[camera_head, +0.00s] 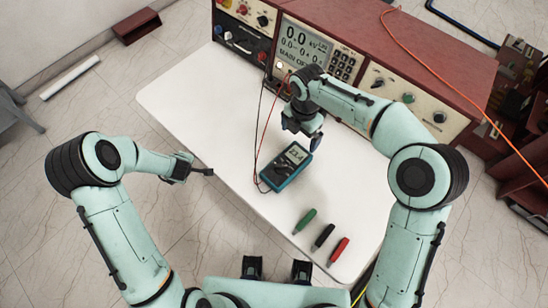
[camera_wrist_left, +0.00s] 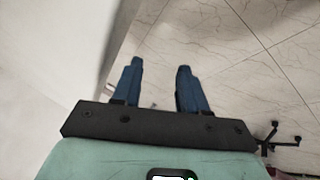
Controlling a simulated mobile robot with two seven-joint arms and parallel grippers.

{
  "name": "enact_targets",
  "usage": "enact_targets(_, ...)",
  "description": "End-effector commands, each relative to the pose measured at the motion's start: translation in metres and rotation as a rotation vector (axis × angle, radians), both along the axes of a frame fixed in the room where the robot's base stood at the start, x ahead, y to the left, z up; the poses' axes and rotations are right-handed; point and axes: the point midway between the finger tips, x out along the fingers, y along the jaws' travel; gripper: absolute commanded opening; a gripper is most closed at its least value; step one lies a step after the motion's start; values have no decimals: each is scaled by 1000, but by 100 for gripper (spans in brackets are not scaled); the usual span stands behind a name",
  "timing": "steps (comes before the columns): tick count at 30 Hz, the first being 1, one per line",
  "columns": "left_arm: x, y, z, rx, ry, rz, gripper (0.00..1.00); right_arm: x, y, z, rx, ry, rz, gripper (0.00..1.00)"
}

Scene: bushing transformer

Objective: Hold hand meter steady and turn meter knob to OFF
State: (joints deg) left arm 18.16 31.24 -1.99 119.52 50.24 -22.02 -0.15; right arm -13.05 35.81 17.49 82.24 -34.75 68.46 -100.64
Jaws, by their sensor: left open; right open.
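The hand meter (camera_head: 286,167) is a teal multimeter with a lit display, lying on the white table with red and black leads attached. Its knob is too small to read for position. My right gripper (camera_head: 302,143) is open just above the meter's upper end; whether it touches the meter cannot be told. My left gripper (camera_head: 208,172) is open and empty, left of the meter near the table's left edge. In the left wrist view its two blue fingers (camera_wrist_left: 160,72) are apart over the tiled floor, with nothing between them.
A red test console (camera_head: 360,60) with a display and knobs stands along the table's back. An orange cable (camera_head: 425,68) crosses the console.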

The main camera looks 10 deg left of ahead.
Motion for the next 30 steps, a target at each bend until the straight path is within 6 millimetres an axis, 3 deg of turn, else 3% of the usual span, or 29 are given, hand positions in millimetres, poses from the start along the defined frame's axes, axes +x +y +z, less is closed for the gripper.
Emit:
enact_targets(1,16,18,25,4,-62,89,43,0,0,0,0,0,0,100)
enact_targets(3,35,34,59,-16,-148,225,43,0,0,0,0,0,0,100)
enact_targets(6,56,27,102,-105,-253,410,43,0,0,0,0,0,0,100)
enact_targets(8,63,3,119,-188,-290,505,43,0,0,0,0,0,0,100)
enact_targets(13,62,-97,144,-434,-282,719,43,0,0,0,0,0,0,100)
enact_targets(18,36,-192,166,-625,-196,900,43,0,0,0,0,0,0,100)
enact_targets(21,14,-238,177,-703,-128,991,43,0,0,0,0,0,0,100)
enact_targets(25,-13,-280,188,-764,-50,1081,43,0,0,0,0,0,0,100)
enact_targets(30,-35,-307,197,-796,11,1146,43,0,0,0,0,0,0,100)
